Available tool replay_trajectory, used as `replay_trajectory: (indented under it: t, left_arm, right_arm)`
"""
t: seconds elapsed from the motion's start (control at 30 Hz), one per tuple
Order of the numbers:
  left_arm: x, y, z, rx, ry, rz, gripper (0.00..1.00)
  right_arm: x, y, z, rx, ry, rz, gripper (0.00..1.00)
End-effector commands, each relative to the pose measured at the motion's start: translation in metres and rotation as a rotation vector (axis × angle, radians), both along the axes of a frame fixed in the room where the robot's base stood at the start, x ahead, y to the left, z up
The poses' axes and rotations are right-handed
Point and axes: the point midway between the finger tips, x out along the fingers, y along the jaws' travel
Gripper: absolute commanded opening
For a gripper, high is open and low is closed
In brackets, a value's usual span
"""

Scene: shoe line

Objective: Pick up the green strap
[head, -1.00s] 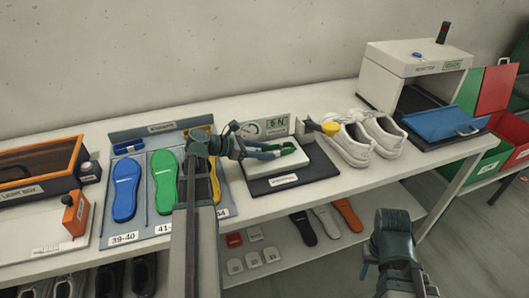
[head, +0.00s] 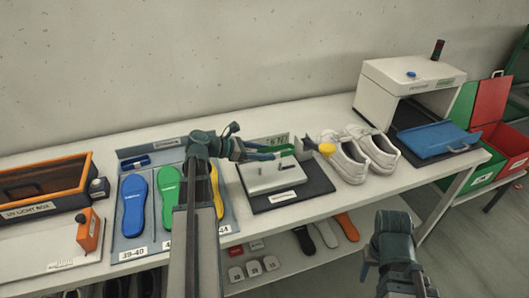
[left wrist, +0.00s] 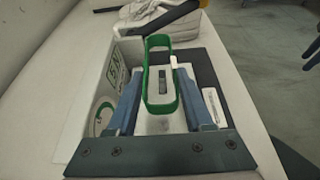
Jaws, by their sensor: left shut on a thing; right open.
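The green strap (head: 287,150) is a closed loop. My left gripper (head: 272,152) is shut on it and holds it just above the white block of the test stand (head: 262,182). In the left wrist view the strap (left wrist: 148,80) stands as an upright loop between the fingers (left wrist: 168,98), with a small white tag on its right side. A slot in the block shows through the loop. My right gripper (head: 366,268) is open and empty, low at the right, away from the table.
A gauge panel stands behind the block. White shoes (head: 352,160) and a yellow-tipped tool (head: 326,148) are close on the right. Blue (head: 134,208), green (head: 168,190) and yellow insoles lie in a rack at left. A white box machine (head: 400,92) stands far right.

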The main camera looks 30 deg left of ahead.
Motion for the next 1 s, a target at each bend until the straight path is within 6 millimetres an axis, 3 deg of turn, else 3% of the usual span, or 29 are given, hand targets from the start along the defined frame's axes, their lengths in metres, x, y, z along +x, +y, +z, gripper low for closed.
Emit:
replay_trajectory:
  t: [0.03, 0.3, 0.5, 1.0]
  left_arm:
    - [0.0, 0.0, 0.018, 0.0, 0.0, 0.0, 0.0]
    - [0.0, 0.0, 0.071, 0.0, 0.0, 0.0, 0.0]
    - [0.0, 0.0, 0.098, 0.0, 0.0, 0.0, 0.0]
    - [0.0, 0.0, 0.105, 0.0, 0.0, 0.0, 0.0]
  right_arm:
    - [0.0, 0.0, 0.018, 0.0, 0.0, 0.0, 0.5]
    - [0.0, 0.0, 0.071, 0.0, 0.0, 0.0, 0.5]
    - [0.0, 0.0, 0.098, 0.0, 0.0, 0.0, 0.5]
    - [0.0, 0.0, 0.105, 0.0, 0.0, 0.0, 0.5]
